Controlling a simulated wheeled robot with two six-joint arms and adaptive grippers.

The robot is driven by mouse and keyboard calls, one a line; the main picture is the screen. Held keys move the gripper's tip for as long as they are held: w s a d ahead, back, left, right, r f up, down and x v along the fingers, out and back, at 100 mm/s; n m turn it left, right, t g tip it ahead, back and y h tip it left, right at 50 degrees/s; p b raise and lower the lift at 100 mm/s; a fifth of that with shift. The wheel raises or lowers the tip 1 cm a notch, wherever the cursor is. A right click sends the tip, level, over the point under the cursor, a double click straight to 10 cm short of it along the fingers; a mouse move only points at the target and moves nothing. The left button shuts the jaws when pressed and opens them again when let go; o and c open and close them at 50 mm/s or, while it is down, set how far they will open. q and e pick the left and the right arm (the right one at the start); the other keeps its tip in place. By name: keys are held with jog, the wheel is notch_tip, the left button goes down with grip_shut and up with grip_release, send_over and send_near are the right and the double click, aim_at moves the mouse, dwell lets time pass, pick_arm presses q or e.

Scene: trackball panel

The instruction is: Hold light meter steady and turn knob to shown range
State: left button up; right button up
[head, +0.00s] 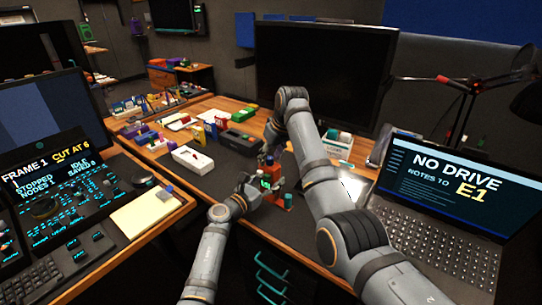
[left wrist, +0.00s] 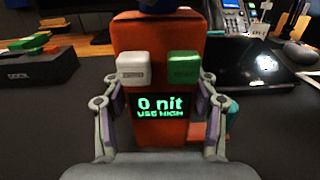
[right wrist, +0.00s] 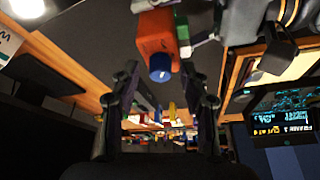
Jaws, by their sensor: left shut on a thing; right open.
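The light meter (left wrist: 158,65) is an orange-red box with a white key (left wrist: 136,68), a green key (left wrist: 182,67) and a screen (left wrist: 160,114) reading "0 nit" and "USE HIGH". In the head view the meter (head: 275,172) is small and partly hidden by my grippers. My left gripper (left wrist: 158,105) is shut on the meter, one finger at each side. The blue knob (right wrist: 160,67) sits on the meter's end in the right wrist view. My right gripper (right wrist: 160,90) is open, its fingers spread to either side of the knob, with visible gaps. The knob's setting is not readable.
A laptop (head: 440,215) reading "NO DRIVE NOTES TO E1" stands at the right. A black dock (head: 240,140), a white device (head: 191,158) and coloured items lie behind the meter. A large dark monitor (head: 320,75) stands at the back. Dark mat lies clear left of the meter.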

grip_shut()
dwell(0.3)
jog(key=shift+w+d+n+g+y, duration=0.1)
jog(key=shift+n+g+y, duration=0.3)
jog(key=shift+n, duration=1.05)
jog(key=shift+w+n+g+y, duration=0.15)
jog(key=shift+n+g, duration=0.45)
jog(key=shift+n, duration=0.85)
jog(key=shift+s, duration=0.1)
grip_release()
jog(key=shift+r, duration=0.1)
